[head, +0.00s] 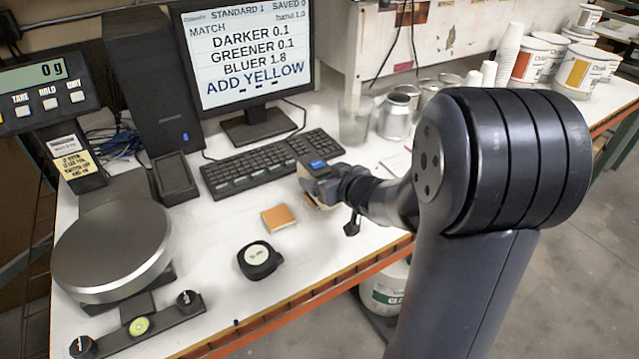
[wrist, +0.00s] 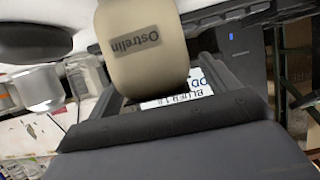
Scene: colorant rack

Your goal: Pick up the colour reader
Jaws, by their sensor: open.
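In the wrist view the dark fingers of my gripper (wrist: 160,92) are apart, one on each side of the beige body. I cannot tell whether they touch it. My arm comes in from the right.
A black keyboard (head: 270,162) lies beside the reader, with a monitor (head: 245,60) behind. A metal can (head: 396,118) stands behind right. A scale (head: 115,245) is at left; the bench's front edge is close.

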